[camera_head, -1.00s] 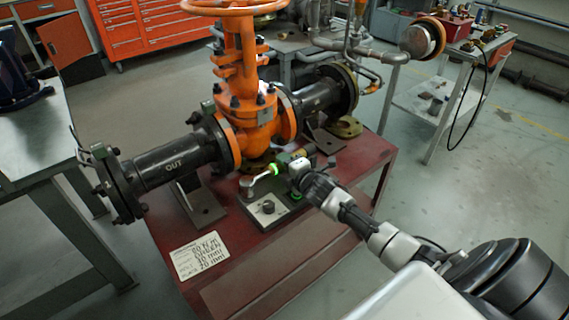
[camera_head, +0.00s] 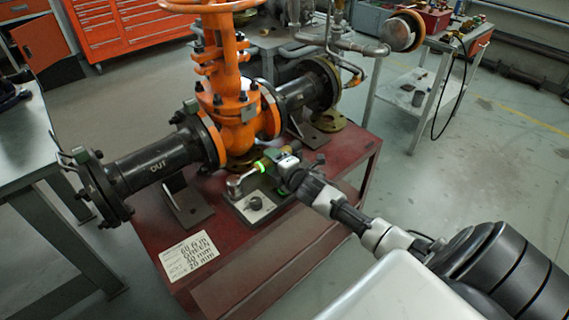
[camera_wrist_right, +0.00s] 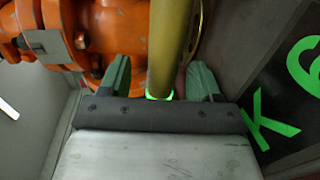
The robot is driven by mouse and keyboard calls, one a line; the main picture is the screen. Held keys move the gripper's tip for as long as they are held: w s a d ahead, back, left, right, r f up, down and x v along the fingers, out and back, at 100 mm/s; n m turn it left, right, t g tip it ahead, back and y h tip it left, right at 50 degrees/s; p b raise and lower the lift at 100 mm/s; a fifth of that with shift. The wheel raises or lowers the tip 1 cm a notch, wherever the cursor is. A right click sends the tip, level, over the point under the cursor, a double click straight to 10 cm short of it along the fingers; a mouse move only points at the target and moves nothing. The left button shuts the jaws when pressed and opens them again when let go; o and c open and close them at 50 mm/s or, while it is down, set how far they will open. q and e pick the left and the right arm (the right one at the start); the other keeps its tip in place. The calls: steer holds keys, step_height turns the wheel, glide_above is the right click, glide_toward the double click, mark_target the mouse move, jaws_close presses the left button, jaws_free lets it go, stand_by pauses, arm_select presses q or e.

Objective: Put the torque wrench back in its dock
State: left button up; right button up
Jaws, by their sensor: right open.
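The torque wrench shows its silver head (camera_head: 236,186) and a glowing green ring (camera_head: 260,166) in the head view. It lies low beside the orange valve, over or on a grey plate (camera_head: 268,213) that may be its dock. My right gripper (camera_head: 284,166) is at the wrench's handle end. In the right wrist view, the olive-yellow handle (camera_wrist_right: 168,45) runs between the two green fingers of my open right gripper (camera_wrist_right: 161,80), with gaps on both sides. A green glow shows at the handle's near end. Whether the wrench is fully seated cannot be told. My left gripper is out of view.
The orange gate valve (camera_head: 232,110) and black pipe (camera_head: 155,165) stand close behind on the red bench (camera_head: 235,255). A written card (camera_head: 189,254) lies at its front left. A dark panel (camera_wrist_right: 290,95) with green letters is right in the wrist view. A cart (camera_head: 415,95) stands behind right.

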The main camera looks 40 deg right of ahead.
steer(key=s, duration=0.3)
steer(key=s+r, duration=0.1)
steer(key=s, duration=0.5)
steer(key=shift+s+d+r+p, duration=0.1)
steer(key=shift+d+r+p, duration=0.05)
steer(key=shift+r+p, duration=0.25)
